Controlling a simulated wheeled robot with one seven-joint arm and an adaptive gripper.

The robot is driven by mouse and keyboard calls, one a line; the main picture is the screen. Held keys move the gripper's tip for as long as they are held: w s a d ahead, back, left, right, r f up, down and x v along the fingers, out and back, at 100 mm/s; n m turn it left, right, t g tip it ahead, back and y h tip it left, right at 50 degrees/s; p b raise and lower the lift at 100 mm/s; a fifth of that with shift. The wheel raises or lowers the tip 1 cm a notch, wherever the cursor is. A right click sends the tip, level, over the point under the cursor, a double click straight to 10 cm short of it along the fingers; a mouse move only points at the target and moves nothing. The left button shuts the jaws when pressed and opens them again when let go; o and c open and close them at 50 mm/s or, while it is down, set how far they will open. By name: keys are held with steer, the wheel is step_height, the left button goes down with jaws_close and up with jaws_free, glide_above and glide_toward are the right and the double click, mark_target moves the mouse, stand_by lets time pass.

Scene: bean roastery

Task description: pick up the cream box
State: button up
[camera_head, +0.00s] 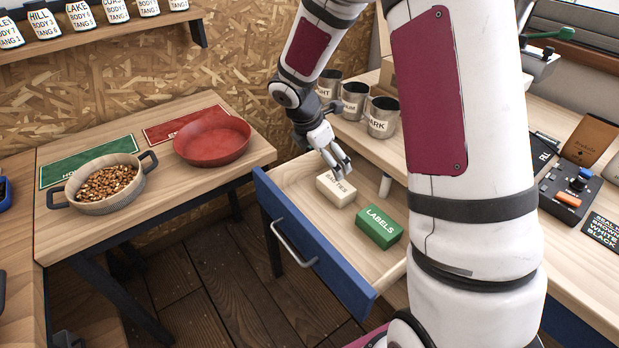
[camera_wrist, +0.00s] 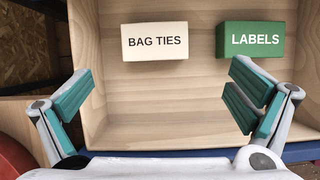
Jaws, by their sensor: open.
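The cream box (camera_head: 335,188), marked BAG TIES, lies in the open drawer near its back left. In the wrist view the cream box (camera_wrist: 154,42) is at the upper middle, ahead of my fingers and apart from them. My gripper (camera_head: 338,165) is above the drawer, close over the cream box in the head view. In the wrist view my gripper (camera_wrist: 160,100) has its two teal-padded fingers spread wide with nothing between them. It is open and empty.
A green LABELS box (camera_head: 379,228) lies in the drawer to the right of the cream box. The blue-fronted drawer (camera_head: 305,245) has raised walls around both boxes. Metal cups (camera_head: 382,118) stand on the counter behind. A pot (camera_head: 104,190) and a red bowl (camera_head: 212,140) sit on the left table.

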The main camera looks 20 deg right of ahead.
mark_target(335, 184)
steer(key=shift+n, duration=0.3)
steer(key=x, duration=0.5)
steer(key=b+x, duration=0.1)
steer(key=x, duration=0.3)
steer(key=w+a+b+x, duration=0.1)
steer(key=x, duration=0.4)
steer(key=shift+d+f, duration=0.15)
steer(key=shift+f, duration=0.25)
steer(key=c, duration=0.9)
